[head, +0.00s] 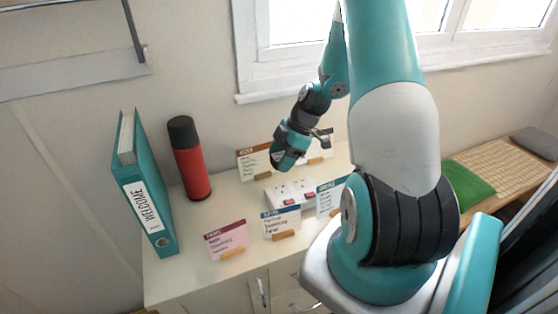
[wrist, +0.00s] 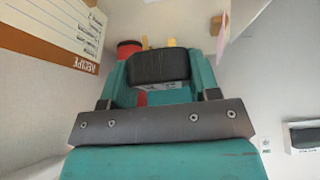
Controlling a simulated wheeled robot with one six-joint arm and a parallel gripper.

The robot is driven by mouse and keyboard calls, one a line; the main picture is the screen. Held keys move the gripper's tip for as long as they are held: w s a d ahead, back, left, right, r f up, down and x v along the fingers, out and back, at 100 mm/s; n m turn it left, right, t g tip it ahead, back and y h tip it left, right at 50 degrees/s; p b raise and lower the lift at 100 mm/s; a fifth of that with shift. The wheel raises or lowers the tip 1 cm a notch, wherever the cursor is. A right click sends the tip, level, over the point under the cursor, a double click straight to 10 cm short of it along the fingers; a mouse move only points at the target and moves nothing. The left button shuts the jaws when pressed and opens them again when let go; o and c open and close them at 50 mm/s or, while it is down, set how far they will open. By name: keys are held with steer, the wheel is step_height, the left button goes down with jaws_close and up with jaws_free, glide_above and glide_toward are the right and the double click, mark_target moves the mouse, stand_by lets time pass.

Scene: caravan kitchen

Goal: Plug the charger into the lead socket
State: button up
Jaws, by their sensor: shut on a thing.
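My gripper (head: 280,166) is above the worktop, near the back wall. In the wrist view my gripper (wrist: 160,80) is shut on the black charger (wrist: 160,66), which sits between the teal fingers. Yellowish prongs (wrist: 172,43) show at its far side. The charger cannot be made out in the head view. The lead socket (head: 279,195) is a white block with red switches, low on the worktop just below my gripper and partly behind the standing cards. The charger appears apart from it; the exact gap cannot be told.
Standing cards (head: 281,222) (head: 226,240) are in front of the lead socket, with a recipe card (head: 253,163) behind. A red flask (head: 192,165) and a teal binder (head: 145,190) stand to the left. The window sill (head: 290,91) is above. Worktop between flask and cards is clear.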

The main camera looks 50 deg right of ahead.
steer(key=b, duration=0.5)
glide_toward(276, 193)
steer(key=shift+w+a+f, duration=0.4)
steer(key=shift+w+f, duration=0.05)
steer(key=shift+f, duration=0.25)
steer(key=shift+w+a+f, duration=0.4)
steer(key=shift+w+f, duration=0.05)
steer(key=shift+f, duration=0.25)
steer(key=shift+w+a+f, duration=0.4)
steer(key=shift+f, duration=0.3)
steer(key=shift+s+d+b, duration=0.1)
steer(key=shift+s+b, duration=0.1)
steer(key=shift+b, duration=0.2)
steer(key=shift+f+b, duration=0.65)
steer(key=shift+f, duration=0.1)
steer(key=shift+s+f+b, duration=0.1)
steer(key=shift+f+b, duration=0.2)
steer(key=shift+f, duration=0.05)
